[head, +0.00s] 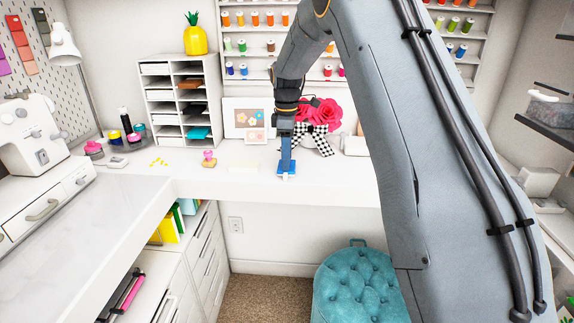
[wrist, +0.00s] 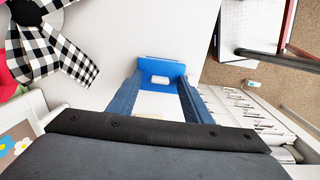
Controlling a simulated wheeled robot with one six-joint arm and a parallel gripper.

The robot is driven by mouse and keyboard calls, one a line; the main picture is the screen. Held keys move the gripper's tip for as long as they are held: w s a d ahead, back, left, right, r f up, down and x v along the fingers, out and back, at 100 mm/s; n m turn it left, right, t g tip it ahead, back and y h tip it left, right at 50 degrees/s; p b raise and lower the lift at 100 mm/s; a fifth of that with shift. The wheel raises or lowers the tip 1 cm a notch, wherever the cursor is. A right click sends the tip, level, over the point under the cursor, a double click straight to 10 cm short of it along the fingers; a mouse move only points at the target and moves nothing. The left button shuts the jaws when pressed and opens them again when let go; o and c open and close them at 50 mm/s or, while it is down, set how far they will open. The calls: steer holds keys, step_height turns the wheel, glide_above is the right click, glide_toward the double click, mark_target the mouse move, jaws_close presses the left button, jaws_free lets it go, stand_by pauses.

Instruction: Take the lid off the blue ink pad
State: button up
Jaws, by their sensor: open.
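The blue ink pad (head: 287,172) lies on the white desk near its front edge. In the wrist view its blue top (wrist: 162,68) shows with a pale label, just past the fingertips. My gripper (head: 286,163) points down at the pad from above. In the wrist view my gripper (wrist: 160,84) is open, with one blue finger on each side and the pad's blue end between or just beyond the tips. I cannot tell whether the fingers touch it. Where the lid meets the pad cannot be made out.
A flower pot with pink blooms and a checked bow (head: 318,130) stands close behind on the right. A pink-knobbed stamp (head: 209,158) and a pale block (head: 243,167) lie to the left. A teal tufted stool (head: 360,285) stands below the desk.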

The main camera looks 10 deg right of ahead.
steer(key=c, duration=1.1)
